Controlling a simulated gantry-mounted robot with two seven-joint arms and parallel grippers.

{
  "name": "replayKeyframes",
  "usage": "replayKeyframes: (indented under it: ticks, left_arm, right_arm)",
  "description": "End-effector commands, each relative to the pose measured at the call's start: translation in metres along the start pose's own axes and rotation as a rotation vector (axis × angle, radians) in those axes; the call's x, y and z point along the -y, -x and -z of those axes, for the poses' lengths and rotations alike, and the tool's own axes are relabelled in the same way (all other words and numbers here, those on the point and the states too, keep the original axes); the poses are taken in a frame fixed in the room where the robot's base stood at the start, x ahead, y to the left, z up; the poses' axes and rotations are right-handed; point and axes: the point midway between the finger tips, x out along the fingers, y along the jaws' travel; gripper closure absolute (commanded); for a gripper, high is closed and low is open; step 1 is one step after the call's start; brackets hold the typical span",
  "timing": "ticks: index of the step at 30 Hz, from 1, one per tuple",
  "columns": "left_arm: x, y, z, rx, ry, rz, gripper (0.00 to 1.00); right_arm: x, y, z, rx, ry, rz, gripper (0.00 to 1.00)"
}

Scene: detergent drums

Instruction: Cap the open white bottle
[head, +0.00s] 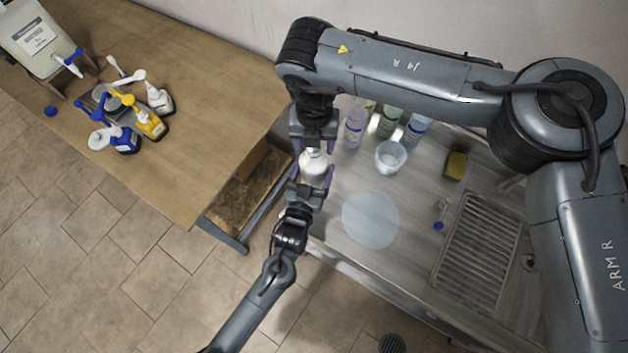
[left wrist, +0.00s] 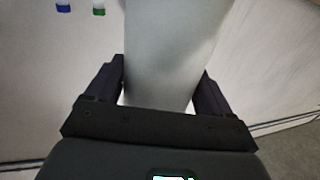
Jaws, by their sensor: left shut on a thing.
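The white bottle (head: 314,172) is held above the floor-side edge of the grey counter. My left gripper (head: 311,184) comes from below and is shut on the bottle's body. In the left wrist view the bottle (left wrist: 170,60) fills the space between the two dark fingers of my left gripper (left wrist: 160,88). My right gripper (head: 315,143) points down from above, with its fingers around the bottle's top. The bottle's mouth and any cap are hidden there. I cannot tell whether the right fingers are closed on something.
Several bottles (head: 388,122) and a clear cup (head: 391,158) stand behind on the counter. A light-blue round mat (head: 371,220), a sponge (head: 456,165) and a drain grate (head: 480,250) lie right. A wooden table (head: 190,110) with a white drum (head: 35,40) and pump dispensers (head: 140,125) is left.

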Motion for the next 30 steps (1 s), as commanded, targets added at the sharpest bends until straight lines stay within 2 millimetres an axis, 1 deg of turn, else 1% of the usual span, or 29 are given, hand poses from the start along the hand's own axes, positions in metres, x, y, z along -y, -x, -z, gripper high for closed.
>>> replayKeyframes:
  ticks: [7,11,14,17,24,30]
  left_arm:
    - [0.000,0.000,0.001,-0.001,0.000,0.000,1.00]
    - [0.000,0.000,0.001,-0.001,0.000,0.000,1.00]
    - [0.000,0.000,0.001,-0.001,0.000,0.000,1.00]
    - [0.000,0.000,0.001,-0.001,0.000,0.000,1.00]
    - [0.000,0.000,0.001,-0.001,0.000,0.000,1.00]
    - [0.000,0.000,0.001,-0.001,0.000,0.000,1.00]
  right_arm:
    - [0.000,0.001,0.000,0.000,0.002,0.000,0.36]
    - [-0.001,0.008,0.000,0.000,0.002,-0.002,0.36]
    - [0.000,0.020,0.000,0.001,0.002,-0.001,0.36]
    - [0.000,0.036,-0.001,0.003,0.002,-0.002,0.36]
    - [0.000,0.081,-0.001,0.004,0.002,-0.001,0.36]
    - [0.000,0.107,-0.001,0.003,0.002,0.001,0.36]
